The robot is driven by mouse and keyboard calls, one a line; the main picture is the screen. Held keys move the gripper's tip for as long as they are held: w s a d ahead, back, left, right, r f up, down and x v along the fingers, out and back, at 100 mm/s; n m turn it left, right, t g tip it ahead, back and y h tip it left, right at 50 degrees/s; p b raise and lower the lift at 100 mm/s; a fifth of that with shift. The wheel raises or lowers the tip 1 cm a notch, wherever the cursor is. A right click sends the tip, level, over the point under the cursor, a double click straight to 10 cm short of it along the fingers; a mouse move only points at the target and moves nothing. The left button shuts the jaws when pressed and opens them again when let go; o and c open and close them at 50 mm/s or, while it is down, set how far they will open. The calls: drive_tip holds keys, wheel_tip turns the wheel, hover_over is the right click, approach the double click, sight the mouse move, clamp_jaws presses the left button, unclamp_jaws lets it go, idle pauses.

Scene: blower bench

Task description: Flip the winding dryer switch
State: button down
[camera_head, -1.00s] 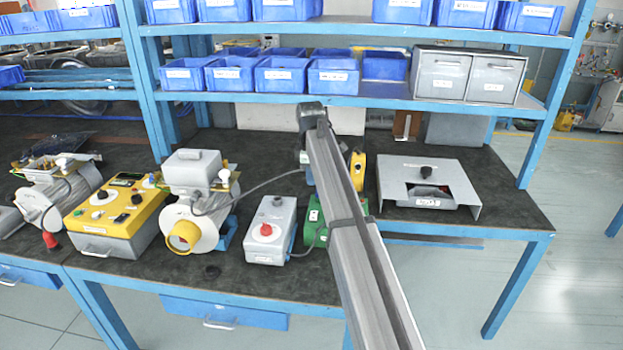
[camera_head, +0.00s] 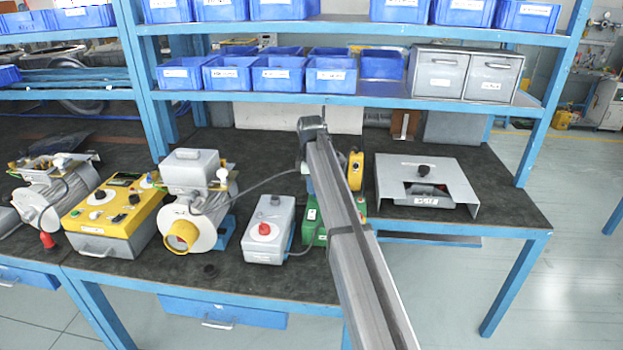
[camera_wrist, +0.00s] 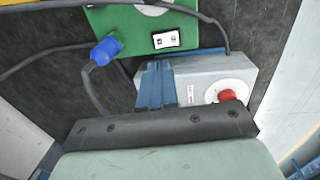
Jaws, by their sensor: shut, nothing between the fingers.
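A green housing (camera_head: 308,238) stands on the bench, partly behind my arm. In the wrist view the green housing (camera_wrist: 128,22) carries a white plate with a small dark switch (camera_wrist: 166,39). I cannot read which unit is the winding dryer. My gripper (camera_wrist: 157,66) shows in the wrist view as two blue fingers side by side, shut and empty. Their tips lie just below the switch plate in the picture; whether they touch anything I cannot tell. In the head view my arm hides the gripper.
A grey box (camera_head: 268,238) with a red knob stands beside the green housing; it also shows in the wrist view (camera_wrist: 205,75). A blue plug (camera_wrist: 105,50) and cables are close by. A yellow control box (camera_head: 105,235) is at left, a grey panel (camera_head: 440,170) at right.

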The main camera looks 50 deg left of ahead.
sight(312, 213)
drive_tip(key=f, duration=0.8)
drive_tip(key=shift+w+a+f, duration=0.35)
drive_tip(key=shift+w+f, duration=0.05)
drive_tip(key=shift+w+a+f, duration=0.1)
drive_tip(key=shift+f, duration=0.15)
drive_tip(key=shift+s+d, duration=0.2)
drive_tip(key=shift+s+d+r, duration=0.1)
drive_tip(key=shift+s+d, duration=0.35)
drive_tip(key=shift+r, duration=0.1)
wheel_tip(312, 213, up, 14)
drive_tip(key=s+d, duration=0.1)
idle(0.6)
